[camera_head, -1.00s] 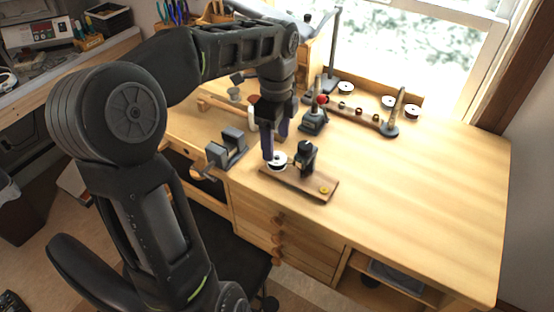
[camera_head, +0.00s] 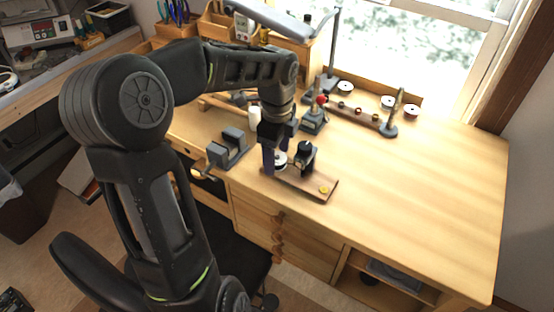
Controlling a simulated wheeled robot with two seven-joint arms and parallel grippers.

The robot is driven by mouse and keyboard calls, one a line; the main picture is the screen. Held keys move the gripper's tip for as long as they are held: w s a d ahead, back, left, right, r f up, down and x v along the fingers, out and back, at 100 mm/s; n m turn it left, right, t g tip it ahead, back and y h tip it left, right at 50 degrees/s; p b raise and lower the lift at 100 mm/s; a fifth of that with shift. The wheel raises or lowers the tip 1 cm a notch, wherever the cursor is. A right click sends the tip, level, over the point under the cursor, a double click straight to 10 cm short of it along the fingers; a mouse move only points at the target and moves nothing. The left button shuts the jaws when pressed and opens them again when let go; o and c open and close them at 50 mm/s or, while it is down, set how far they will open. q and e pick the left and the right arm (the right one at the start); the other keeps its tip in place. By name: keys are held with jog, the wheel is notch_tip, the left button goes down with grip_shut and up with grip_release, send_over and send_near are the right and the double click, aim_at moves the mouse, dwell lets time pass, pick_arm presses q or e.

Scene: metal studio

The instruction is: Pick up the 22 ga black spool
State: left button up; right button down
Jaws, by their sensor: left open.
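My left gripper (camera_head: 274,161) is open and points down at the near left end of a wooden board on the desk. A small spool with a white top (camera_head: 281,159) is at its fingers, partly hidden by them. I cannot tell whether the fingers touch it. No label is readable, so the 22 ga black spool cannot be told by its marking. Other pale-topped spools stand at the back of the desk: one (camera_head: 345,87), a second (camera_head: 387,102) and a third (camera_head: 411,110). My right gripper is not in view.
The wooden board (camera_head: 311,186) carries a dark device (camera_head: 305,156) close right of the gripper. A grey vise (camera_head: 228,148) stands left of it. A rack with a post (camera_head: 389,127) is farther back. The right side of the desk (camera_head: 430,190) is clear.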

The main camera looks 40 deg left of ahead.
pick_arm(q)
jog(key=shift+c, duration=0.6)
grip_shut()
jog(key=shift+r, duration=0.1)
notch_tip(320, 180, up, 10)
jog(key=shift+b, duration=0.45)
dwell(0.7)
